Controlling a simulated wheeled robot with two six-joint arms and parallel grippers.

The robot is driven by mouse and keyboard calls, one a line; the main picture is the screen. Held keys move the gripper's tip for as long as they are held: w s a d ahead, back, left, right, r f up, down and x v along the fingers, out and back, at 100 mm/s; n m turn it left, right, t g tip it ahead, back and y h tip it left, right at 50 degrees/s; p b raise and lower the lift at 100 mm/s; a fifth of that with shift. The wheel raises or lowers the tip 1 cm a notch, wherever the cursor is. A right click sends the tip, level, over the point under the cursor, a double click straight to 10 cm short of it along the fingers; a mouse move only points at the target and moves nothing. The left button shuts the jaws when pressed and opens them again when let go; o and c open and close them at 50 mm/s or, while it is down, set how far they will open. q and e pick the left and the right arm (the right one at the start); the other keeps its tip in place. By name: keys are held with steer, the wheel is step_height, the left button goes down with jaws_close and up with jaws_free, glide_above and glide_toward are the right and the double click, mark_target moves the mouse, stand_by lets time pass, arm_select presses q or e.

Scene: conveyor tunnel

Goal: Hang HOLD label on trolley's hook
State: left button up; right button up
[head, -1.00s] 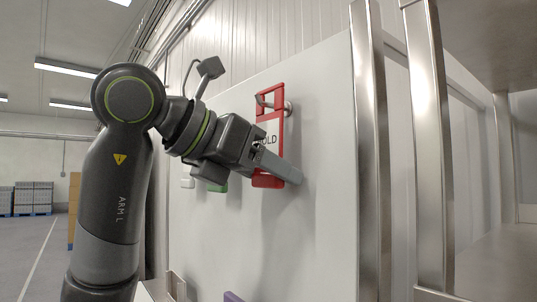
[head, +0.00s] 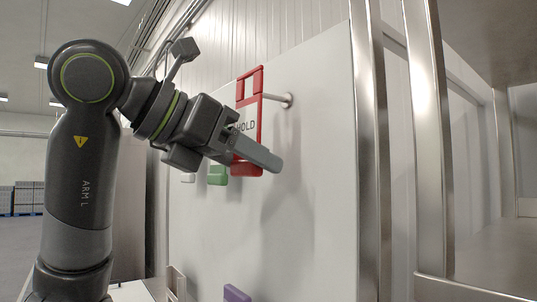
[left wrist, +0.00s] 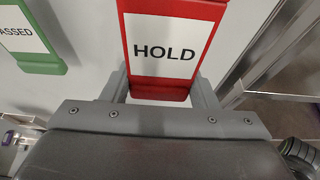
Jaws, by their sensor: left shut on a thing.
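The HOLD label (head: 247,128) is a red frame with a white face and an opening near its top. My left gripper (head: 260,152) is shut on its lower part and holds it nearly upright in front of a white panel. In the left wrist view the HOLD label (left wrist: 166,42) sits between the fingers (left wrist: 160,92), its top cut off by the frame. A pale metal peg, the hook (head: 287,100), sticks out of the panel to the right of the label's upper part. Its tip meets the label's right edge in the picture; whether it enters the opening is unclear. My right gripper is not in view.
A green PASSED label (head: 217,175) hangs left of the HOLD label; it also shows in the left wrist view (left wrist: 30,40). Shiny steel posts (head: 427,140) stand at the right. A purple item (head: 236,293) is low on the white panel (head: 320,210).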

arm_select(q)
steer(key=shift+s+a+b, duration=0.45)
steer(key=shift+s+a, duration=0.5)
steer(key=shift+a, duration=0.3)
